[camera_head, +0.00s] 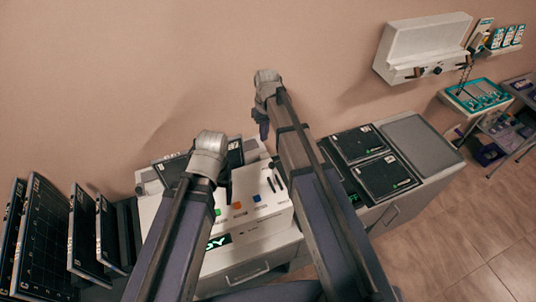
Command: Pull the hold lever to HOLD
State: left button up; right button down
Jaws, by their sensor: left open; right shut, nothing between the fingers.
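A white console (262,215) stands on the cabinet below me, with a green, an orange and a blue button on its sloped face and a lit green display (218,242), partly covered by my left arm. Two short dark upright bars (274,183) show at the right of the face; I cannot tell whether one is the hold lever, or read its position. My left gripper (228,186) hangs over the left part of the console, mostly hidden by its wrist, and is open. My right gripper (264,130) is shut and empty, above and behind the console. Neither visibly holds anything.
Dark panels stand in a rack (75,238) at the left. Dark flat cassettes (387,177) lie on the counter right of the console, beside a bare grey top (420,140). A white wall box (425,45) and a teal tray (478,95) are further right. Floor is open at lower right.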

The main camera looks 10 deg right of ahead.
pick_arm(q)
jog(key=shift+f, duration=0.1)
pick_arm(e)
jog(key=shift+f, duration=0.15)
pick_arm(q)
notch_tip(320, 180, down, 10)
jog(key=b, duration=1)
jog(key=shift+f, duration=0.15)
pick_arm(e)
jog(key=f, duration=1)
jog(key=shift+a+f, duration=0.1)
jog(key=shift+a, duration=0.15)
pick_arm(q)
jog(key=shift+r+p, duration=0.65)
jog(key=shift+r, duration=0.25)
pick_arm(e)
jog(key=s, duration=0.1)
jog(key=s+r, duration=0.1)
jog(key=s+d, duration=0.1)
jog(key=shift+s+d+r, duration=0.1)
jog(key=shift+s+r, duration=0.05)
jog(key=shift+r, duration=0.25)
jog(key=shift+s+d, duration=0.1)
jog(key=shift+s, duration=0.15)
jog(key=shift+w, duration=0.1)
